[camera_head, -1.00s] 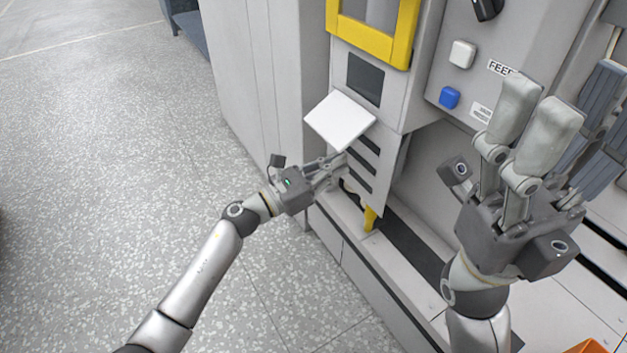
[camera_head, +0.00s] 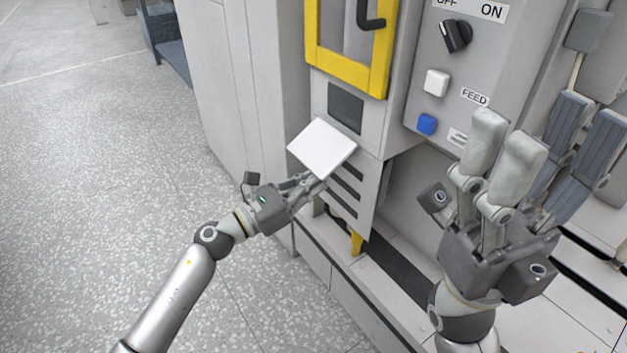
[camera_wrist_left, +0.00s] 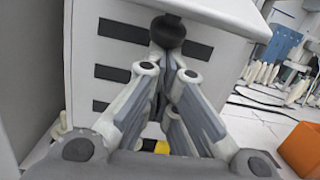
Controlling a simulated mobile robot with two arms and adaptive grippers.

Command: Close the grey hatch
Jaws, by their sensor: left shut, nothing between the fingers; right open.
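The hatch (camera_head: 322,148) is a pale grey, near-white flap that sticks out, tilted, from the front of the grey machine cabinet, below a dark square window (camera_head: 346,107). Its near edge shows along the top of the left wrist view (camera_wrist_left: 225,14). My left gripper (camera_head: 318,183) is shut and empty just below the hatch, in front of the slotted panel. In the left wrist view its fingertips (camera_wrist_left: 165,58) are close under a black round knob (camera_wrist_left: 168,30); I cannot tell whether they touch it. My right gripper (camera_head: 507,137) is open and empty, pointing up at the right.
A yellow-framed door (camera_head: 376,80) is above the window. A control panel with a black switch (camera_head: 455,36), a white button (camera_head: 436,83) and a blue button (camera_head: 427,124) is to the right. An orange box (camera_wrist_left: 302,148) shows in the left wrist view. Open floor lies left.

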